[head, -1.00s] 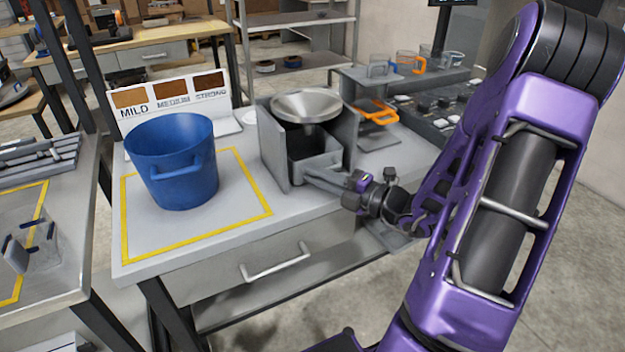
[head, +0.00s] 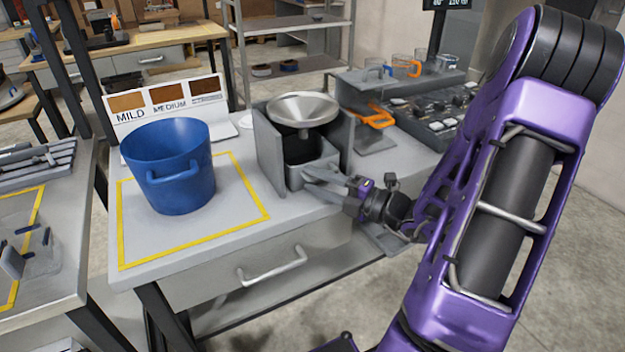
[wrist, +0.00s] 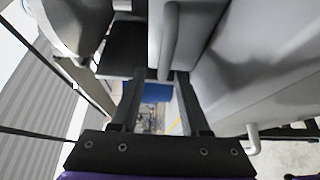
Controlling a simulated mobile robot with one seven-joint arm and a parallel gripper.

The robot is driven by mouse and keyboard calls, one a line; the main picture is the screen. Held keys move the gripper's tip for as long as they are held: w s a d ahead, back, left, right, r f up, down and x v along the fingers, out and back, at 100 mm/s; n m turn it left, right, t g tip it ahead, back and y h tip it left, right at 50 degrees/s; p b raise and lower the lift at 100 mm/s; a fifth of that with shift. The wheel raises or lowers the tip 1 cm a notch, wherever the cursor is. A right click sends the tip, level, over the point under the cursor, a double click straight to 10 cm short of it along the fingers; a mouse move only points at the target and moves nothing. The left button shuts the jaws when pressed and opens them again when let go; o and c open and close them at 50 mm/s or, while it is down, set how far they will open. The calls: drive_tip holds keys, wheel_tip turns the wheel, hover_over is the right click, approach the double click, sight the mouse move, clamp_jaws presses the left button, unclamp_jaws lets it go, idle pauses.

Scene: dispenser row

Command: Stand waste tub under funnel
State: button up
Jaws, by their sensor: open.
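A grey square tub (head: 316,172) sits low in the grey stand (head: 268,155), below the metal funnel (head: 303,107); I take it as the waste tub. It looks upright, with its dark inside partly visible under the spout. My gripper (head: 308,181) is at the tub's front right side, fingers open and spread. In the wrist view, a grey bar handle (wrist: 169,42) shows just beyond my open fingertips (wrist: 155,76), nearer the right finger. I cannot tell whether a finger touches it. The fingers partly hide the tub's front.
A blue bucket (head: 180,185) stands inside a yellow outline on the bench's left, before a MILD/MEDIUM sign (head: 165,100). An orange-handled item (head: 372,118) stands right of the stand. Jugs (head: 407,66) and a dark panel (head: 430,110) are behind. A drawer handle (head: 272,265) juts out below.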

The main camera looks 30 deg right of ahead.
drive_tip(key=p+v, duration=0.1)
drive_tip(key=v, duration=1)
drive_tip(key=shift+f, duration=0.15)
